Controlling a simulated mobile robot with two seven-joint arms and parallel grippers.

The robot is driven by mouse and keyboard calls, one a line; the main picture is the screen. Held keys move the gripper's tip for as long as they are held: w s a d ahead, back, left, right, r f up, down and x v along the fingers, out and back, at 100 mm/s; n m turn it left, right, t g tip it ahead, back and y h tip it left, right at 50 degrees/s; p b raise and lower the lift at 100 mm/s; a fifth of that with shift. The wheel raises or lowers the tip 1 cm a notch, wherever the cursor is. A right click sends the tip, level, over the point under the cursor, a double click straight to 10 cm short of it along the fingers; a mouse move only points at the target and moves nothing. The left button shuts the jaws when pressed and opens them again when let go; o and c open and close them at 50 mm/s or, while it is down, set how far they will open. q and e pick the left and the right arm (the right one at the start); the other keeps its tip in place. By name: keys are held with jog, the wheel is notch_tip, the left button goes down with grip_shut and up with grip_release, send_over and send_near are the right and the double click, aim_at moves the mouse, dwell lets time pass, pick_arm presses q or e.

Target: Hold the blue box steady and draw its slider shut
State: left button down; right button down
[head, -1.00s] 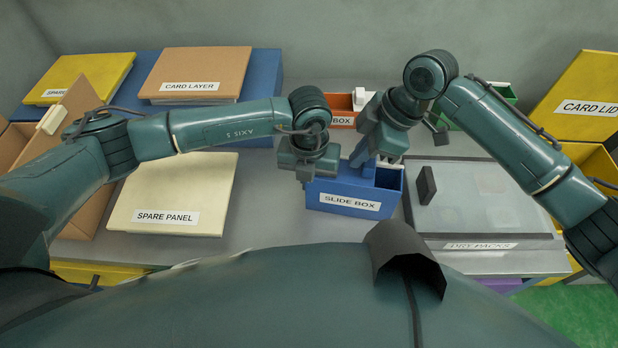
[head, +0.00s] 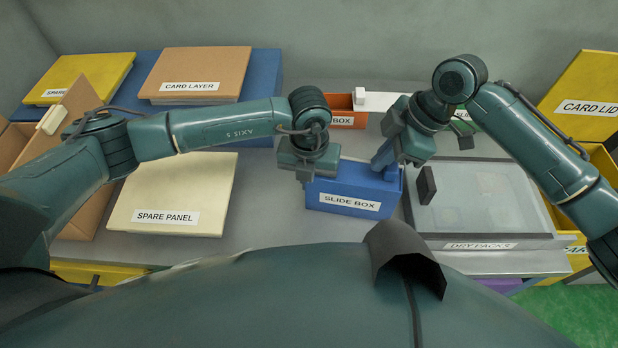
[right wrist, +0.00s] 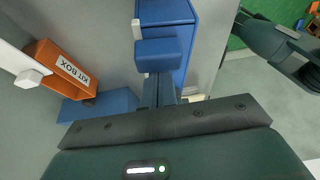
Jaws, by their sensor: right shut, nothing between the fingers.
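The blue slide box (head: 325,192) stands on the grey table in the head view, with its label towards me. Its top looks covered in blue across to the right end. My left gripper (head: 307,176) is at the box's left end; its fingertips are hidden there, so I cannot tell its opening. My right gripper (head: 382,165) is shut, low over the box's right end, with blue parts reaching down to the top. In the right wrist view, its fingers (right wrist: 160,88) sit close behind a blue block (right wrist: 160,53) against the blue box (right wrist: 168,12). Exact contact is unclear.
The orange kit box (head: 345,120) stands behind the slide box and also shows in the right wrist view (right wrist: 60,68). The dry packs tray (head: 480,240) with a dark handle (head: 427,185) lies close on the right. A spare panel (head: 190,180) lies on the left.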

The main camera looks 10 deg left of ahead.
jog(key=shift+d, duration=0.45)
jog(key=shift+a+r, duration=0.1)
notch_tip(320, 180, up, 8)
jog(key=a, duration=0.1)
dwell(0.7)
pick_arm(q)
jog(key=c, duration=2.1)
grip_release()
jog(key=o, duration=0.5)
jog(key=shift+o, duration=0.2)
